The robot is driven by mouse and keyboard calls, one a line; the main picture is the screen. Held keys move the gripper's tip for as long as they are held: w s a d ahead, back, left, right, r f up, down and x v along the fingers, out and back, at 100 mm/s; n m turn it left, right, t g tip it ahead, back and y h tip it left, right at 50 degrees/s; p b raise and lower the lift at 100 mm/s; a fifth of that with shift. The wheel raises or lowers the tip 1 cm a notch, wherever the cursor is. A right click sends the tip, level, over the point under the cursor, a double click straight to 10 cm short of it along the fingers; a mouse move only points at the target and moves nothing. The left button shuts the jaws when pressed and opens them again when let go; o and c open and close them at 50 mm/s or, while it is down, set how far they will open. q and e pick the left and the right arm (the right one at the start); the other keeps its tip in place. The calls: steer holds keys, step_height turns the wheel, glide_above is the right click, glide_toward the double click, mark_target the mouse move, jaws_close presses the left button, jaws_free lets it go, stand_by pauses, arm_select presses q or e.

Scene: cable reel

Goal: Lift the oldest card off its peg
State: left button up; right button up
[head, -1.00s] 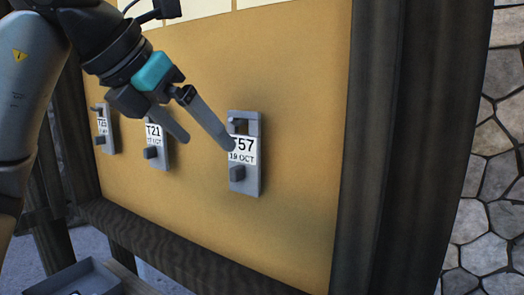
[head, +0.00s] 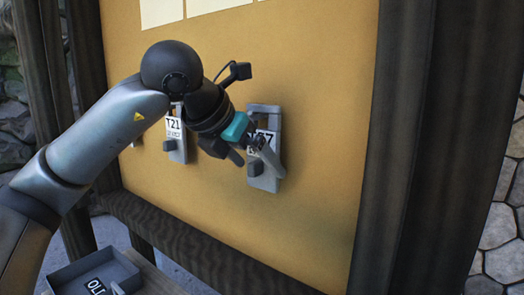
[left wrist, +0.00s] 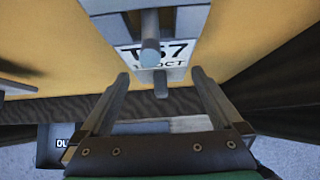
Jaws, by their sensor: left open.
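A white card reading T57 (head: 264,137) hangs on the rightmost grey holder (head: 263,183) on the board. In the left wrist view the T57 card (left wrist: 181,53) sits behind a peg (left wrist: 150,52), with "OCT" on its lower line. A second card, T21 (head: 174,128), hangs on a holder to the left; its date is too small to read. My left gripper (head: 257,157) is open in front of the T57 holder, partly covering the card. In the left wrist view its fingers (left wrist: 160,76) are spread below the card, holding nothing. My right gripper is out of view.
A grey tray (head: 68,273) with a lettered label stands at the lower left, below the board. A dark wooden post (head: 405,150) edges the tan board (head: 325,100) at right. My left arm hides most of a further holder at left.

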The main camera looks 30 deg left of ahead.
mark_target(256, 161)
arm_select(q)
steer(key=shift+x, duration=1.6)
steer(key=shift+r, duration=0.1)
steer(key=shift+c, duration=0.2)
steer(key=c, duration=1.4)
steer(key=shift+r, duration=0.1)
steer(key=shift+c, duration=0.2)
